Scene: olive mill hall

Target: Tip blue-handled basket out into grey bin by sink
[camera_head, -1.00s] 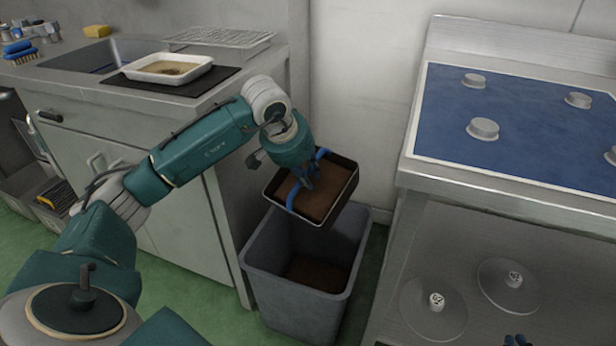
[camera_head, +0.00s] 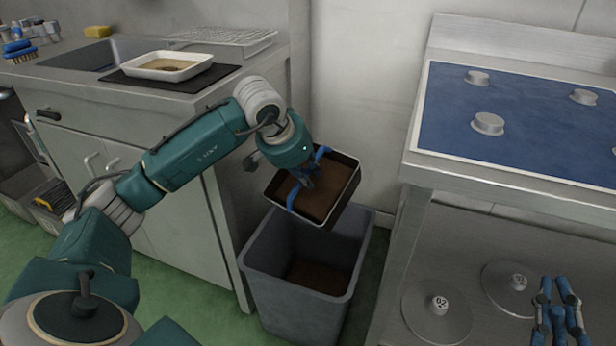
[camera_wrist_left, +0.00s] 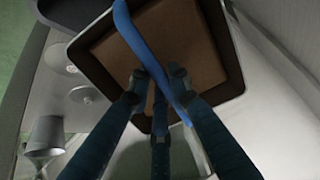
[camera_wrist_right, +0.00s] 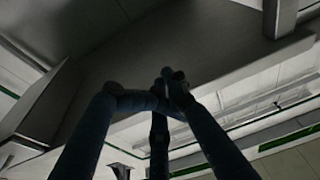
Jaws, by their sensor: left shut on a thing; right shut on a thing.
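The basket (camera_head: 346,193) is a dark, shallow, rectangular tray with a pale rim, a blue handle (camera_head: 321,154) and a flat layer of brown material inside. It hangs tilted above the grey bin (camera_head: 265,262), near the bin's back edge. My left gripper (camera_head: 304,180) is shut on the blue handle; the left wrist view shows the handle (camera_wrist_left: 140,42) running between its fingers (camera_wrist_left: 160,85). The brown layer (camera_wrist_left: 155,50) still covers the basket floor. Brown material (camera_head: 318,277) lies at the bin's bottom. My right gripper (camera_head: 556,305) is shut, with nothing visible between its fingers.
The sink counter (camera_head: 150,95) stands left of the bin, holding a white tray (camera_head: 168,66) on a dark mat, a wire rack (camera_head: 222,36) and a sponge (camera_head: 97,31). A steel table (camera_head: 500,190) with a blue top stands close on the right. Its lower shelf carries discs.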

